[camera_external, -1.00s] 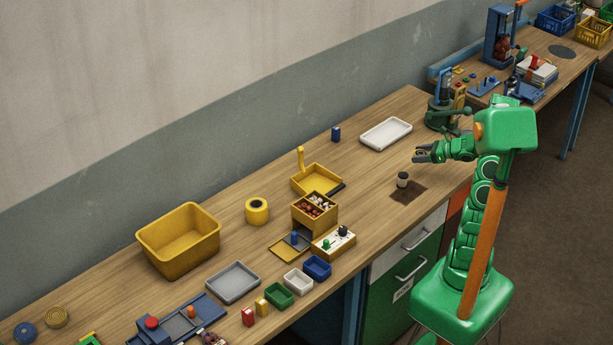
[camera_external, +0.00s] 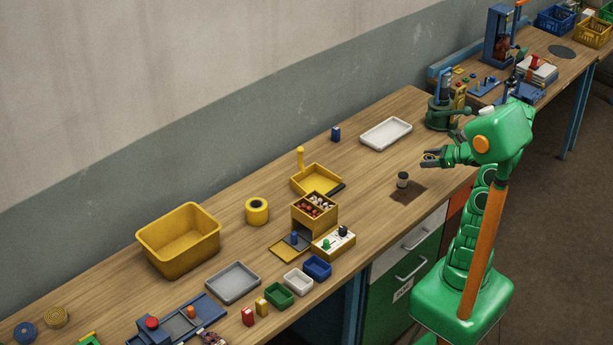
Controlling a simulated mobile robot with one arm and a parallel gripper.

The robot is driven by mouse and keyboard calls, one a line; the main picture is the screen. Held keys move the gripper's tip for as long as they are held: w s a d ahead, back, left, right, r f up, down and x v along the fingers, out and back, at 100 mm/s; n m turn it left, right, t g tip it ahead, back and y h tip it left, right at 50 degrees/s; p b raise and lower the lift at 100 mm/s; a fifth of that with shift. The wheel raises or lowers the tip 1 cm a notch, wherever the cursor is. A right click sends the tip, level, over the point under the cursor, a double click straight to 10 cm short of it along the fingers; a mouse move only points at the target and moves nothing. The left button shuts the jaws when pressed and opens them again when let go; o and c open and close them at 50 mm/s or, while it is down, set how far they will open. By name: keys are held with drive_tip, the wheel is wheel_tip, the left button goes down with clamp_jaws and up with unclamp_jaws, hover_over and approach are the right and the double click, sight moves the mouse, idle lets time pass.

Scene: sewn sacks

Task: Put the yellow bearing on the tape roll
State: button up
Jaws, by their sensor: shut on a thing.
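My gripper (camera_external: 428,157) is raised at the right, above the workbench's right part. It is shut on a small ring with a yellowish tint, which I take for the yellow bearing (camera_external: 430,158); the fingers hide part of it. The tape roll (camera_external: 257,216), a yellow roll with a dark centre, stands on the bench left of the middle, well away from my gripper. Nothing is seen on top of it.
A large yellow bin (camera_external: 180,250) stands left of the tape roll. A yellow tray with an upright post (camera_external: 318,191) and a divided box (camera_external: 315,222) stand to its right. A white tray (camera_external: 386,145) lies behind.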

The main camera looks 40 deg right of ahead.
drive_tip(key=w+a+r+n+g+y, duration=0.1)
drive_tip(key=w+a+r+n+y, duration=0.1)
drive_tip(key=w+a, duration=0.8)
drive_tip(key=w+a+r+n+g+y, duration=0.2)
drive_tip(key=w+a, duration=0.7)
drive_tip(key=a, duration=0.4)
drive_tip(key=w+a+r+n+g+y, duration=0.1)
drive_tip(key=a+r+n, duration=0.1)
drive_tip(key=a, duration=1.3)
drive_tip(key=w+a+r+n+g+y, duration=0.1)
drive_tip(key=a+r, duration=0.1)
drive_tip(key=a, duration=1.3)
hover_over(256, 204)
drive_tip(key=s, duration=0.1)
drive_tip(key=f, duration=0.9)
drive_tip(key=shift+d, duration=0.25)
drive_tip(key=shift+w+a+f, duration=0.25)
drive_tip(key=shift+w+f, duration=0.25)
drive_tip(key=shift+f, duration=1.6)
drive_tip(key=shift+f, duration=0.1)
